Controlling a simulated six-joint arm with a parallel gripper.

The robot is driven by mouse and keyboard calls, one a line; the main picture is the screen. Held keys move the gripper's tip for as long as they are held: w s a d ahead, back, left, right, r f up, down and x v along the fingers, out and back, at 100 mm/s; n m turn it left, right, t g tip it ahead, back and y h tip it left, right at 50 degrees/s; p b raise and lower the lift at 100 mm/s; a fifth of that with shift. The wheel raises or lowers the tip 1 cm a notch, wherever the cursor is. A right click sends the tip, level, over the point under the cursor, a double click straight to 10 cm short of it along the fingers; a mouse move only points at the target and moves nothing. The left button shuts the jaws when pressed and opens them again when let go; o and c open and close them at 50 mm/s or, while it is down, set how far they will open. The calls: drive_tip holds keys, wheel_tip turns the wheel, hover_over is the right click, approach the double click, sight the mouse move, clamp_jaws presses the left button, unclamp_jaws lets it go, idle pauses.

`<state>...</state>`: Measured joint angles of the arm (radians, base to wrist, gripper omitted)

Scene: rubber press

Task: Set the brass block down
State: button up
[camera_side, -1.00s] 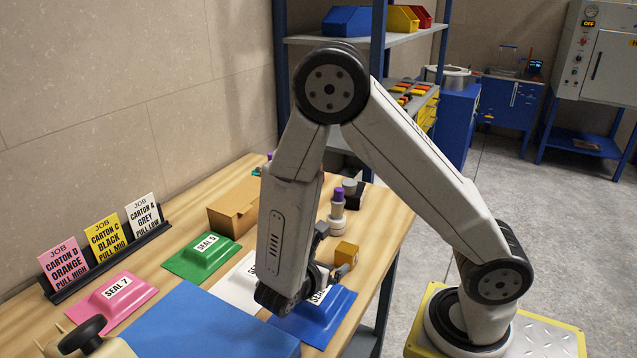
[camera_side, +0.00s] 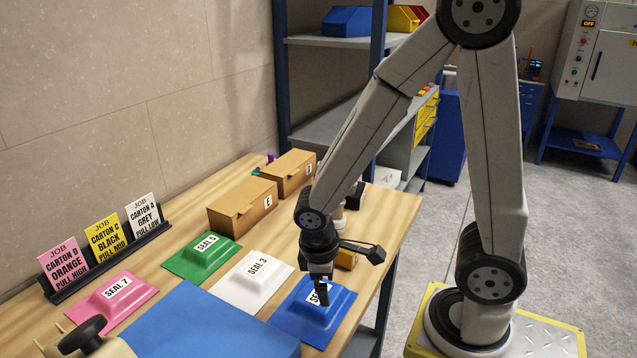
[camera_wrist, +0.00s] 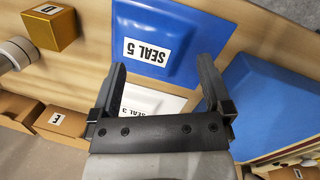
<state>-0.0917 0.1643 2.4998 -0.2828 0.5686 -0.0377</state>
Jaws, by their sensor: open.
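The brass block (camera_side: 346,259) is a gold cube at the right part of the bench, partly hidden behind my wrist in the side view. In the wrist view the brass block (camera_wrist: 51,31) stands at the upper left with a white letter label on top. It appears to rest on the wood beside the blue SEAL 5 pad (camera_wrist: 158,45). My gripper (camera_side: 320,292) points down over that blue pad, apart from the block. In the wrist view my gripper (camera_wrist: 161,64) has its fingers wide apart, with nothing held between them.
White SEAL 3 pad (camera_side: 252,281), green SEAL pad (camera_side: 200,258) and pink SEAL 7 pad (camera_side: 111,297) lie to the left. Cardboard cartons (camera_side: 241,207) stand behind. A blue slab (camera_side: 205,325) fills the front. Job cards (camera_side: 104,241) stand near the wall.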

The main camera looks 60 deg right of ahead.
drive_tip(key=w+r+m+t+y, duration=0.1)
drive_tip(key=m, duration=0.1)
drive_tip(key=w+r+m+t, duration=0.2)
drive_tip(key=shift+a+r+y, duration=0.1)
drive_tip(key=shift+a+y, duration=0.1)
drive_tip(key=shift+y, duration=0.2)
